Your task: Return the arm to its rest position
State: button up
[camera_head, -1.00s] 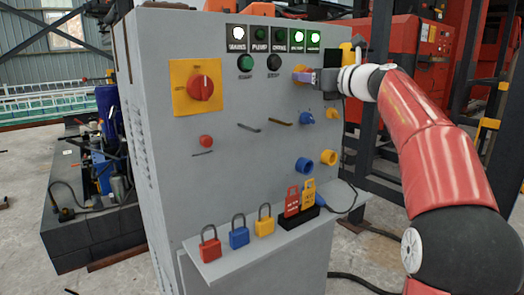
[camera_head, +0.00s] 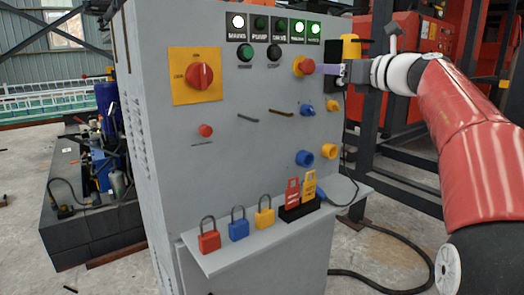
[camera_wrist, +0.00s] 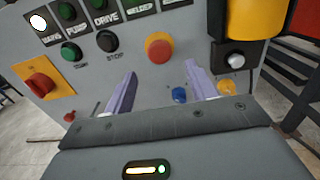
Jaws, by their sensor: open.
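My gripper (camera_head: 338,70) is at the upper right of the grey control cabinet (camera_head: 230,180), at the end of my red and white arm. In the wrist view my gripper (camera_wrist: 161,70) has its two pale purple fingers spread apart with nothing between them. The red emergency stop button on its yellow base (camera_head: 304,66) is just left of the fingertips in the head view. In the wrist view this button (camera_wrist: 159,49) lies beyond and between the fingertips, apart from them.
A shelf (camera_head: 270,240) on the cabinet holds red, blue and yellow padlocks and a black holder with tags (camera_head: 300,207). A red rotary switch (camera_head: 199,76) is at upper left. A yellow-and-black box (camera_head: 350,48) is close to my gripper. Dark frames (camera_head: 380,150) stand behind my arm.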

jog(key=shift+s+d, duration=0.1)
jog(key=shift+s, duration=0.05)
jog(key=s+a+f+n+g+h, duration=0.3)
jog(key=s+f+n, duration=0.4)
jog(key=s+f, duration=0.25)
jog(key=s+a+f+n+g+h, duration=0.2)
jog(key=s+a+f+n+g, duration=0.1)
jog(key=s+f+n, duration=0.6)
jog(key=s+d+f+n+g+h, duration=0.3)
jog(key=s+f+n, duration=0.9)
jog(key=s+f, duration=0.4)
notch_tip(320, 180, down, 5)
jog(key=d+h, duration=0.1)
jog(key=h, duration=0.1)
jog(key=shift+s+r+n+h, duration=0.15)
jog(key=shift+s+n+h, duration=0.15)
jog(key=shift+s+n, duration=0.1)
jog(key=shift+c, duration=0.5)
